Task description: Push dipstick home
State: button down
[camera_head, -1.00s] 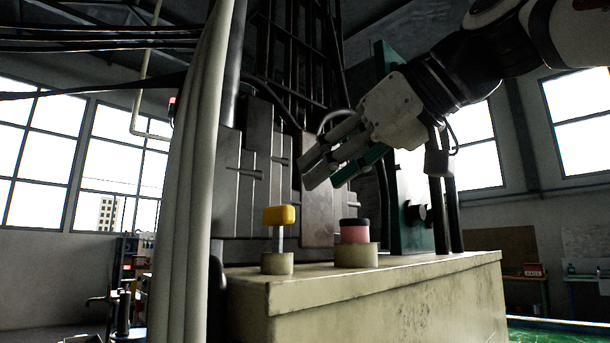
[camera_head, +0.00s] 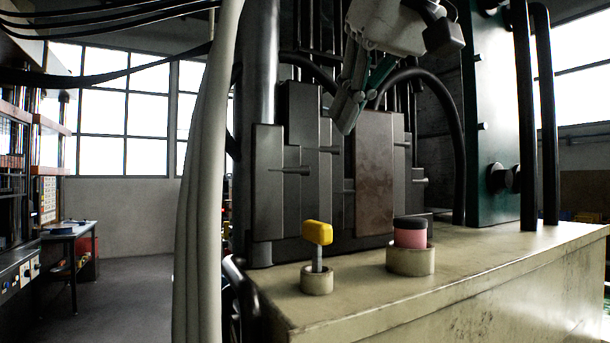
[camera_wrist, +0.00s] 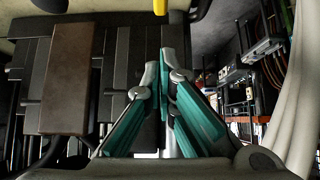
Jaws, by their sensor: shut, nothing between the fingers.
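The dipstick has a yellow handle (camera_head: 317,233) on a thin grey shaft. The shaft stands up out of a round beige collar (camera_head: 316,280), with a length of it showing between handle and collar. A bit of yellow, likely the handle, shows at the top edge of the wrist view (camera_wrist: 160,7). My gripper (camera_head: 345,127) is above and a little right of the handle in the head view, apart from it, pointing down. Its teal-and-grey fingers are together and empty; they also show in the wrist view (camera_wrist: 163,65).
A pink plug with a black top (camera_head: 410,232) sits in a second collar right of the dipstick. Grey metal blocks (camera_head: 375,175) stand behind. Thick pale hoses (camera_head: 205,180) hang at the left. The beige ledge (camera_head: 480,265) is clear at the right.

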send_over(321, 222)
jog(key=f, duration=0.7)
jog(key=shift+s+f, duration=0.1)
jog(key=shift+s, duration=0.15)
notch_tip(321, 222, down, 2)
jog(key=shift+f, duration=0.1)
jog(key=shift+a+f, duration=0.1)
jog(key=shift+f, duration=0.8)
notch_tip(321, 222, down, 4)
jog(key=b, duration=0.3)
jog(key=shift+w, duration=0.15)
jog(key=shift+f, duration=0.35)
